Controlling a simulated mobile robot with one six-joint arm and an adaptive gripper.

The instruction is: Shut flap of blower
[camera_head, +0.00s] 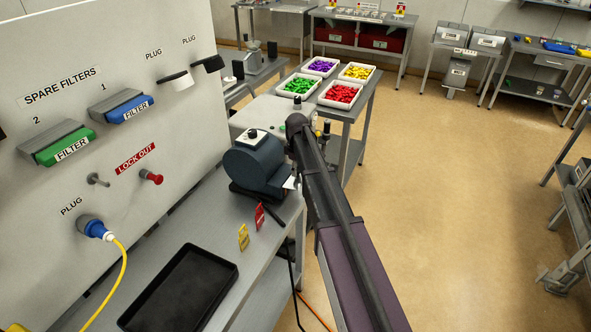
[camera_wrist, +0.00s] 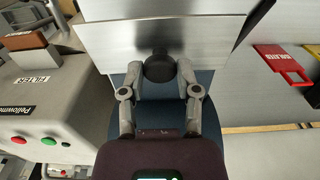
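The dark blue blower (camera_head: 258,165) stands on the grey bench, left of my arm in the head view. Its blue body (camera_wrist: 210,82) shows behind my gripper in the wrist view. A bright metal plate (camera_wrist: 105,42), which looks like the flap, spans the top of the wrist view. A round black knob (camera_wrist: 160,68) sits at the plate's lower middle. My gripper (camera_wrist: 161,72) has one finger on each side of the knob. The fingers are apart and close to it; I cannot tell whether they touch it. In the head view my arm hides the gripper.
A black tray (camera_head: 182,290) lies on the bench in front. A grey machine (camera_wrist: 60,110) with buttons is close at left in the wrist view. Open floor (camera_head: 450,200) lies to the right.

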